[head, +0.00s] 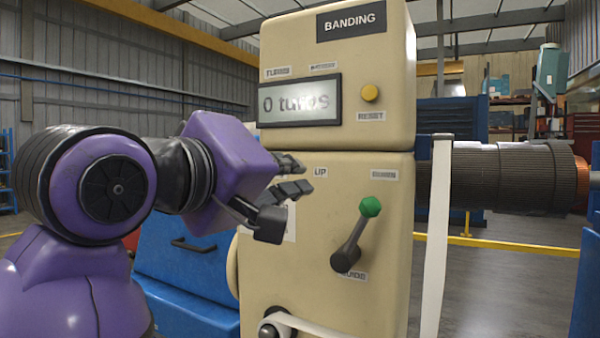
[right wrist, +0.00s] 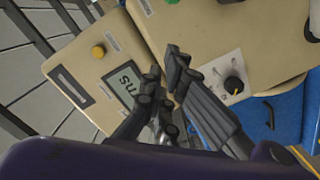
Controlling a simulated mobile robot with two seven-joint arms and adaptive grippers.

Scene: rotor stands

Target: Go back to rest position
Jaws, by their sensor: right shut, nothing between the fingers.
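My right gripper (head: 287,190), purple with dark fingers, is in front of the left side of a cream banding machine (head: 390,235). It also shows in the right wrist view (right wrist: 166,82), where its fingers are close together with nothing held. In the head view the fingers are left of the "UP" label, below the display (head: 298,101) that reads "0 turns". I cannot tell whether they touch the machine. The lever (head: 354,235) with a green knob is to the right of the fingers and apart from them. My left gripper is not in view.
A yellow reset button (head: 370,93) is beside the display. A white band (head: 437,230) hangs in front of a ribbed rotor (head: 510,178) on the right. A blue cabinet (head: 190,260) stands behind my arm. A black dial (right wrist: 233,86) shows in the right wrist view.

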